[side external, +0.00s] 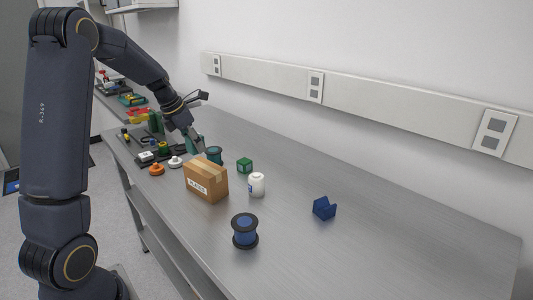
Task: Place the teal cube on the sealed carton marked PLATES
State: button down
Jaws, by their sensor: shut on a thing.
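The brown carton (207,180) marked PLATES stands closed on the metal bench, with tape over its top. My gripper (196,146) points down behind the carton, toward the far left part of the bench. It is shut on a teal thing (191,137), which looks like the teal cube; the fingers and wrist partly hide it. I cannot tell whether it touches the bench. A separate green cube (244,165) sits on the bench to the right of the carton.
A teal spool (214,155) stands close behind the carton, near my gripper. A white bottle (257,185) stands right of the carton. Orange (156,169) and white (175,162) knobs sit left. The bench's right side is clear.

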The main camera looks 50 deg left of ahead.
aim_at(208, 165)
jog(key=w+f, duration=0.1)
jog(key=w+a+f, duration=0.1)
jog(key=f, duration=0.1)
jog(key=shift+w+a+f, duration=0.2)
jog(key=shift+w, duration=0.1)
jog(key=shift+w+f, duration=0.15)
jog(key=shift+f, duration=1.5)
jog(key=shift+f, duration=0.1)
jog(key=c, duration=0.6)
grip_release()
